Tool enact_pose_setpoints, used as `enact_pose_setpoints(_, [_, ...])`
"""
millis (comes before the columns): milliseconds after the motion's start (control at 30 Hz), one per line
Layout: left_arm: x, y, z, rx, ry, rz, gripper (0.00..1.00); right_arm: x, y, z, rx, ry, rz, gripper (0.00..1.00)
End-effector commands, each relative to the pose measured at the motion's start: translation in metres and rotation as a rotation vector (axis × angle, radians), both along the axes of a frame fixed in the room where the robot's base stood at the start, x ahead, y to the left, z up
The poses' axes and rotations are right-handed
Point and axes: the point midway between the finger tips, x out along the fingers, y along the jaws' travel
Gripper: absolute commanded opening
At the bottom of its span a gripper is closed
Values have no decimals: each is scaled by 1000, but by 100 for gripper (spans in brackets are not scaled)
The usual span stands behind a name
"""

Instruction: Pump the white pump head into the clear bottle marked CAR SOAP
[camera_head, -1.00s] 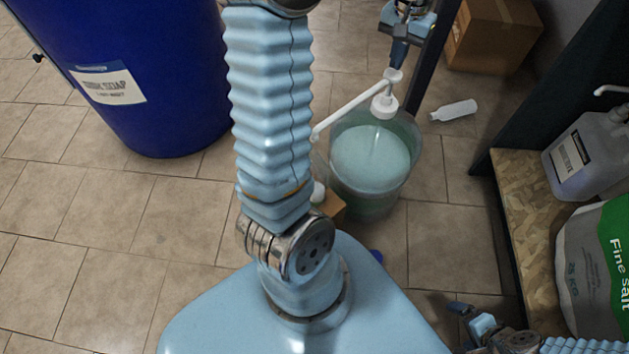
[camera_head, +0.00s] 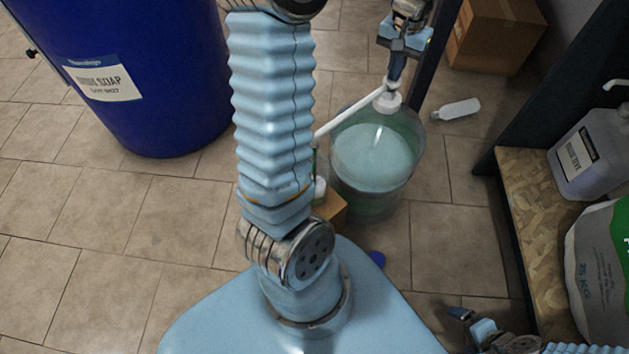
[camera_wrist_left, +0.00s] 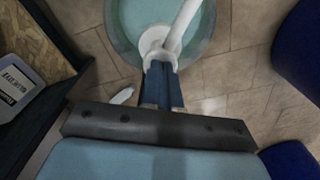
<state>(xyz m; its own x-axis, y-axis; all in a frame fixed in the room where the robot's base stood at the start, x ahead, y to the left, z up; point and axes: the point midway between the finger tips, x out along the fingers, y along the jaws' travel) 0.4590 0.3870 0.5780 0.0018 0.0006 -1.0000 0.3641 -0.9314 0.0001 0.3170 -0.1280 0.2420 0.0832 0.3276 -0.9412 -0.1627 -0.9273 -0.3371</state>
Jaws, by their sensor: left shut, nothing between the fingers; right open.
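The white pump head (camera_head: 391,89) sits low on its collar, on a clear drum (camera_head: 372,185) of pale green liquid. It also shows in the left wrist view (camera_wrist_left: 155,38). Its long white spout (camera_head: 350,112) slants down left and passes behind my arm. My left gripper (camera_head: 393,80) is shut and empty, its tips on top of the pump head. It also shows in the left wrist view (camera_wrist_left: 160,72). My right gripper (camera_head: 462,316) is open at the lower right, away from the drum. A bottle (camera_head: 319,188) below the spout is mostly hidden; no CAR SOAP marking is readable.
A cardboard box (camera_head: 332,207) stands by the drum. A blue drum (camera_head: 150,60) stands at the left. A white bottle (camera_head: 457,109) lies on the floor. A shelf (camera_head: 520,190) with a jug (camera_head: 585,155) and a salt bag (camera_head: 598,265) is at the right. Floor at the lower left is clear.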

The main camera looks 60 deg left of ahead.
Motion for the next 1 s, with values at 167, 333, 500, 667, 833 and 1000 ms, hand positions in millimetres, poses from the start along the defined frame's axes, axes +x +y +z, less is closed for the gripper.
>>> enact_pose_setpoints(167, [-1, 0, -1, -1, 4, 0, 0, 0, 0, 0, 0, 0, 0, 100])
enact_pose_setpoints(333, [-1, 0, 9, -1, 4, 0, 0, 0, 0, 9, 0, 0, 0, 100])
enact_pose_setpoints(500, [-1, 0, 27, -1, 5, 0, 0, 0, 0, 26, 0, 0, 0, 100])
enact_pose_setpoints(667, [-1, 0, 44, -1, 4, 0, 0, 0, 0, 40, 0, 0, 0, 100])
enact_pose_setpoints(833, [0, 0, 57, -1, 3, 0, 0, 0, 0, 50, 0, 0, 0, 100])
enact_pose_setpoints(1000, [0, 0, 55, -1, 2, 0, 0, 0, 0, 48, 0, 0, 0, 100])
